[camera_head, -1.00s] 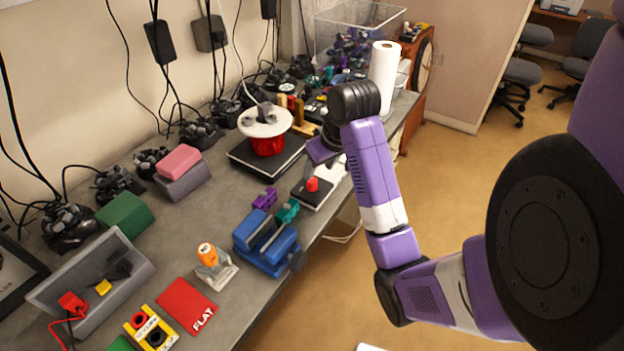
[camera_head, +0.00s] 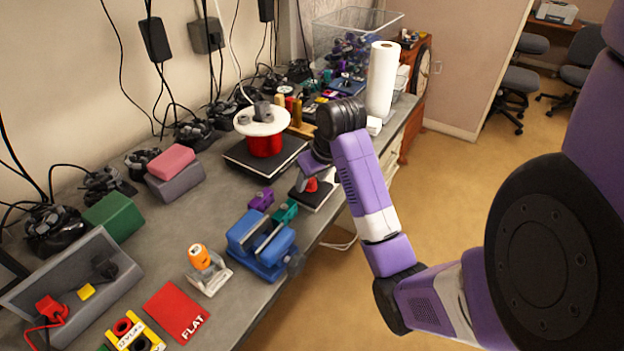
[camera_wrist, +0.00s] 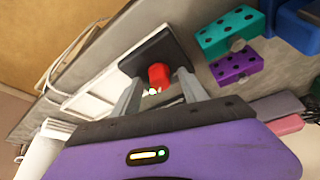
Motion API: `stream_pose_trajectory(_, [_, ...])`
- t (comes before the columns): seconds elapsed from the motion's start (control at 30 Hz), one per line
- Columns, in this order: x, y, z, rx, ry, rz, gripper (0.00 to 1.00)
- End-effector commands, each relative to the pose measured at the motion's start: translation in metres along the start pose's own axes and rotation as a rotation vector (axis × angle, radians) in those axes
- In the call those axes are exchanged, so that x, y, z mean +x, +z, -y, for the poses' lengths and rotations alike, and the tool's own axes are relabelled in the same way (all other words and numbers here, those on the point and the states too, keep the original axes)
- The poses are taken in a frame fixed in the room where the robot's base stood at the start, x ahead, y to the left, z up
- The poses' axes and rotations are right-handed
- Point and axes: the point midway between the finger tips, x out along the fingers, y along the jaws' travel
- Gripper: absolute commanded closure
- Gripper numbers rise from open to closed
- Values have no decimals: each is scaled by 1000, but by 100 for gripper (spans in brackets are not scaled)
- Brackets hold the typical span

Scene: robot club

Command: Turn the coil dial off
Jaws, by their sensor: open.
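A red knob (camera_head: 311,184), which looks like the coil dial, stands on a small black box (camera_head: 322,195) near the bench's front edge. In the wrist view the red knob (camera_wrist: 159,75) shows between my two grey fingers, with the black box (camera_wrist: 172,42) behind it. My gripper (camera_wrist: 158,80) is open and straddles the knob in that view; I cannot tell whether a finger touches it. In the head view my gripper (camera_head: 306,180) is over the box and partly hides the knob. A red coil (camera_head: 265,146) with a white top sits on a black plate behind.
A blue vise (camera_head: 262,246), a teal block (camera_head: 285,212) and a purple block (camera_head: 262,199) are close to the box's left. A paper towel roll (camera_head: 381,80) stands beyond my arm. Open floor (camera_head: 450,160) lies right of the bench.

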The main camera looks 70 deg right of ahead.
Motion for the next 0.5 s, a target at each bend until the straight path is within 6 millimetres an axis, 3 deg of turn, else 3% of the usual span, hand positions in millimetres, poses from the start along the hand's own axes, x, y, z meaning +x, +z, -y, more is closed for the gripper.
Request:
stream_pose_trajectory(0.07, [0, 0, 0, 0, 0, 0, 53])
stream_pose_trajectory(0.3, [0, 0, 0, 0, 0, 0, 100])
stream_pose_trajectory(0.5, [0, 0, 0, -5, -3, 1, 100])
